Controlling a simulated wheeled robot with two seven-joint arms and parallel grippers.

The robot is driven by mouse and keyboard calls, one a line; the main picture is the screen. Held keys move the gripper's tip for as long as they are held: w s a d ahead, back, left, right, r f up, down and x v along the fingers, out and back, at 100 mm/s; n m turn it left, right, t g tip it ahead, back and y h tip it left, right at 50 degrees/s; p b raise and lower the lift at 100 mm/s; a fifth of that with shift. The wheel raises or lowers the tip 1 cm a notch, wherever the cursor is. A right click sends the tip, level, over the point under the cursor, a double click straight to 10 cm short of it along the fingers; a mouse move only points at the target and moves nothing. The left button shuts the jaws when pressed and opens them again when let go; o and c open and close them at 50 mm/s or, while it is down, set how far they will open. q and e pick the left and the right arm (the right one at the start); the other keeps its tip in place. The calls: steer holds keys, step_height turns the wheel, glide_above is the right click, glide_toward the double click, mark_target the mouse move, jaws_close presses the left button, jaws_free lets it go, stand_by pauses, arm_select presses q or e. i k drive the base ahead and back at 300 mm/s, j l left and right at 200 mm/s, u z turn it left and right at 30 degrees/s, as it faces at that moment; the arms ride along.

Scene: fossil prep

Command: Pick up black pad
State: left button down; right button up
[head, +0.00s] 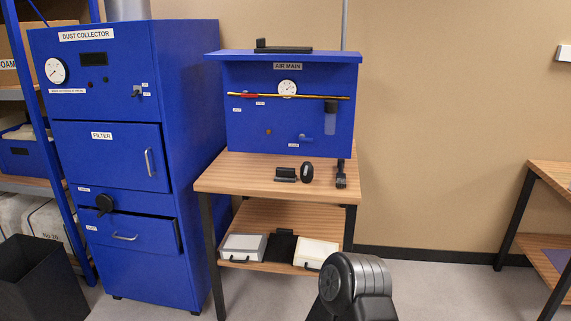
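I cannot tell for sure which dark item is the black pad. A flat black piece (282,246) lies on the lower shelf of the wooden bench, between two pale boxes. Another flat black piece (290,50) with a small raised end lies on top of the blue AIR MAIN panel. On the bench top are a small black block (286,175), an upright black disc (307,172) and a dark upright item (341,175). Neither gripper is in view; only a dark rounded part of mine shows at the bottom.
The wooden bench (230,175) stands right of the blue dust collector (185,120). The grey box (243,247) and the white box (316,253) flank the flat black piece. A dark bin (40,285) is at lower left, another table (552,187) at far right. Floor between the tables is clear.

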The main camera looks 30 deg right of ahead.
mark_target(283, 174)
steer(key=l+u, duration=0.1)
steer(key=u, duration=0.45)
steer(key=l+u, duration=0.5)
steer(key=l, duration=0.25)
steer(key=l+u, duration=0.5)
steer(key=l, duration=0.35)
steer(key=k+l, duration=0.1)
steer(key=l, duration=0.8)
steer(key=k+l+u, duration=0.1)
steer(key=l, duration=0.35)
steer(key=k+l, duration=0.15)
steer(key=l, duration=0.3)
steer(key=k+l, duration=0.1)
steer(key=l, duration=0.3)
